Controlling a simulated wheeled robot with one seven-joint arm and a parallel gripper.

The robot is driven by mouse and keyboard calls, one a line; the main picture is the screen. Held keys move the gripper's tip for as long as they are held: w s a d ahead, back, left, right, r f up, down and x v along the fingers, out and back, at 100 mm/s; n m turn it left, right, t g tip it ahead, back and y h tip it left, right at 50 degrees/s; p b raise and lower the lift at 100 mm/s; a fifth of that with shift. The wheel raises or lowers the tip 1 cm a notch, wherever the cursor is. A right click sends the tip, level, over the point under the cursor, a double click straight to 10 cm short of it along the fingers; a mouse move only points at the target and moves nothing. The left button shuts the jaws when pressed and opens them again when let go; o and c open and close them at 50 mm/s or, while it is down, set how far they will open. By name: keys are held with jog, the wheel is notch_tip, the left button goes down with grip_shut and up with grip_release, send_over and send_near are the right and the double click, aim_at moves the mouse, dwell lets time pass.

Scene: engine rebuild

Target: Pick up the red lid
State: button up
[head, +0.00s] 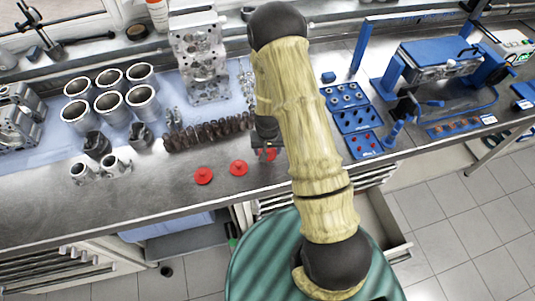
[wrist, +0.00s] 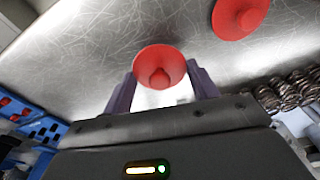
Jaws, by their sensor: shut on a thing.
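My gripper (head: 266,146) is at the bench's front edge area, partly hidden behind my arm in the head view. It is shut on a red lid (head: 270,156), of which only a small part shows there. In the wrist view the held red lid (wrist: 160,65) is a round cone-like disc with a central knob, between the two fingers of my gripper (wrist: 162,88). I cannot tell whether it touches the bench. Two more red lids lie on the bench to the left, one nearer (head: 238,167) and one farther (head: 203,175); one shows in the wrist view (wrist: 240,16).
A dark camshaft-like row of coils (head: 208,132) lies behind the lids. Several metal cylinder sleeves (head: 109,102) stand at the left. Blue trays of small parts (head: 352,118) lie right of my arm. The metal bench (head: 110,215) is bare at its front left. An open drawer (head: 385,225) is below.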

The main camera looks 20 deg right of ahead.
aim_at(268, 150)
notch_tip(268, 150, up, 7)
jog(key=shift+s+f+b, duration=0.15)
jog(key=shift+f+b, duration=0.05)
jog(key=shift+b, duration=0.65)
